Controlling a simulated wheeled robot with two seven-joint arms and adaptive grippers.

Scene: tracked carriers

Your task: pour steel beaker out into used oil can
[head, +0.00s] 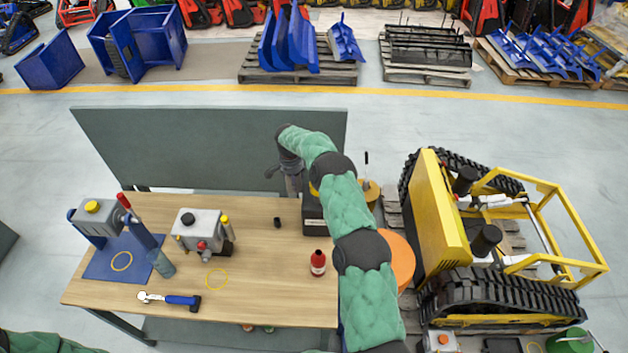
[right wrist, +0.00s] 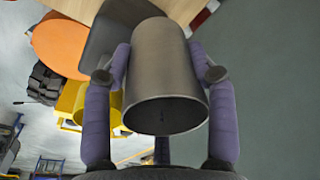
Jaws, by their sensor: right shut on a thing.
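My right gripper (right wrist: 167,75) is shut on the steel beaker (right wrist: 165,65), a plain grey metal cylinder between its two purple-padded fingers. One round end of the beaker faces the wrist camera; I cannot tell for sure whether it is the mouth or the base. In the head view my right gripper (head: 290,172) is above the table's back edge. A dark grey box-like can (head: 313,222), likely the used oil can, stands at the table's back right, just right of and below the gripper in the picture. My right arm hides part of it and its opening. My left gripper is out of view.
The wooden table (head: 265,275) holds a red bottle (head: 318,263), a small black part (head: 277,222), a grey pump unit (head: 202,232), a blue-handled tool (head: 170,299) and a blue mat (head: 105,265). A grey panel (head: 200,145) stands behind. A yellow tracked carrier (head: 445,220) is at right.

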